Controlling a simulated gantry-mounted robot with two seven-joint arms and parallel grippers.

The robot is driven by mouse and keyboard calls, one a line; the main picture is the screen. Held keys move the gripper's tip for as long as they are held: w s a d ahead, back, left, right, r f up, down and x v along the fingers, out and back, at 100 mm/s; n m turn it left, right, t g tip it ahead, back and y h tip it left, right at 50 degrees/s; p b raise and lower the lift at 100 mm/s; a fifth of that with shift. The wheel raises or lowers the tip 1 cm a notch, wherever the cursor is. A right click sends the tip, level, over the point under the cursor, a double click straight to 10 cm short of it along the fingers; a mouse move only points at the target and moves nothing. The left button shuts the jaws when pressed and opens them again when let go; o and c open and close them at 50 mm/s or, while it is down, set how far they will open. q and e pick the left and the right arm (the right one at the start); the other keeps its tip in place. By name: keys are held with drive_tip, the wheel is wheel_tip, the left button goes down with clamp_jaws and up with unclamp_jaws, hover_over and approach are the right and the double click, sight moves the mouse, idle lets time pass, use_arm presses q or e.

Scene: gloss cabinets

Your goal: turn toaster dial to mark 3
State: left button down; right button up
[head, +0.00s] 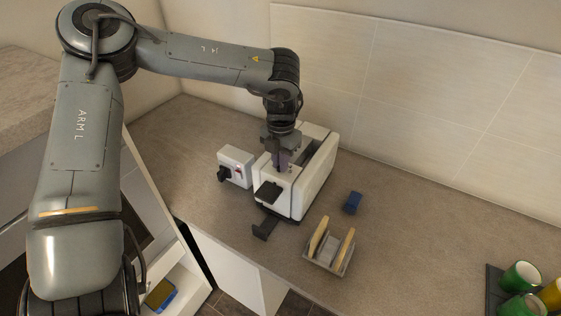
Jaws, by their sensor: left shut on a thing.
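The white toaster (314,186) stands on the counter near the wall, with a dark slot along its top and a black lever piece (267,191) at its front end. My left gripper (281,164) points down onto the toaster's top near that front end. Its fingers are shut on what appears to be the toaster dial, which they hide. The dial's marks and pointer are too small and covered to read. My right gripper is out of view.
A small white box (236,164) with a black knob stands left of the toaster. A dark tray piece (265,228) sticks out in front. A rack (328,256) with bread slices and a blue block (352,202) lie to the right. Green mugs (521,276) stand far right.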

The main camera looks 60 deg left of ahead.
use_arm(q)
drive_tip(key=shift+r+n, duration=0.1)
drive_tip(key=shift+n, duration=0.4)
drive_tip(key=c, duration=1.2)
unclamp_jaws()
drive_tip(key=shift+o, duration=0.2)
wheel_tip(320, 180, up, 11)
drive_tip(key=shift+b, duration=0.3)
